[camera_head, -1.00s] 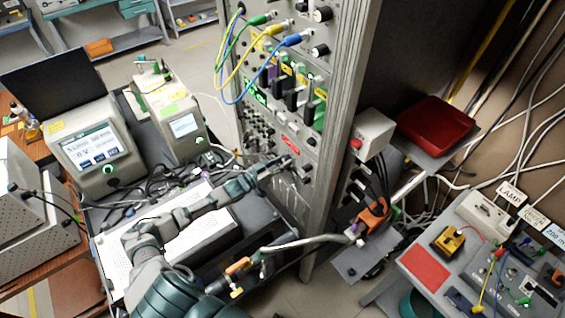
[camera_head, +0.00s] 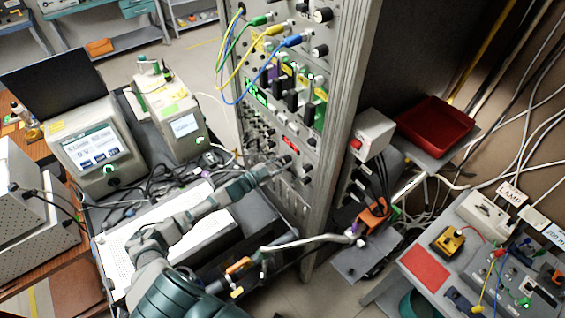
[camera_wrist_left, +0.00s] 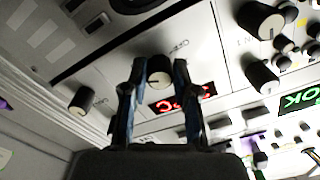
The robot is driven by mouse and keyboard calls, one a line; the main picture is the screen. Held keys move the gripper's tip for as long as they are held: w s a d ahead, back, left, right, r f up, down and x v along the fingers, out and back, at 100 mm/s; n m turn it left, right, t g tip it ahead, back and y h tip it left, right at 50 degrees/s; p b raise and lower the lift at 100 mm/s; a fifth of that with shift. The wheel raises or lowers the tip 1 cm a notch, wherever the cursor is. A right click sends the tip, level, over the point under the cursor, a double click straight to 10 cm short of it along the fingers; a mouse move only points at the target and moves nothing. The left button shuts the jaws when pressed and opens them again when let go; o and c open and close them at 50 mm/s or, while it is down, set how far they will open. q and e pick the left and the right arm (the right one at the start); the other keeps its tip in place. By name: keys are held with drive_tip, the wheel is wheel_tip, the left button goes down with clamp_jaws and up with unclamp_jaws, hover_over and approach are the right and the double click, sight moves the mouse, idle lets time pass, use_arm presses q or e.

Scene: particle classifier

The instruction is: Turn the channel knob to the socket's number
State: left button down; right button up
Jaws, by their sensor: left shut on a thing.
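The channel knob (camera_wrist_left: 160,72), black with a pale cap, sits between my left fingers in the left wrist view. My left gripper (camera_wrist_left: 157,88) is shut on it, one finger on each side. In the head view my left gripper (camera_head: 284,161) reaches the front of the tall rack from the left, and its fingers hide most of the knob. A small red display (camera_wrist_left: 184,97) is lit beside the knob; it also shows in the head view (camera_head: 291,144). Its characters are upside down in the wrist view and hard to read. My right gripper is not in view.
A green display (camera_wrist_left: 301,97) is lit on the same rack. Blue, yellow and green cables (camera_head: 262,60) hang higher on the rack. Instruments (camera_head: 92,150) crowd the cart at left.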

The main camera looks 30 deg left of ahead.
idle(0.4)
use_arm(q)
drive_tip(key=c, duration=0.9)
unclamp_jaws()
drive_tip(key=shift+a, duration=0.1)
drive_tip(key=v, duration=1.2)
drive_tip(key=shift+f, duration=0.2)
drive_tip(key=shift+a, duration=0.1)
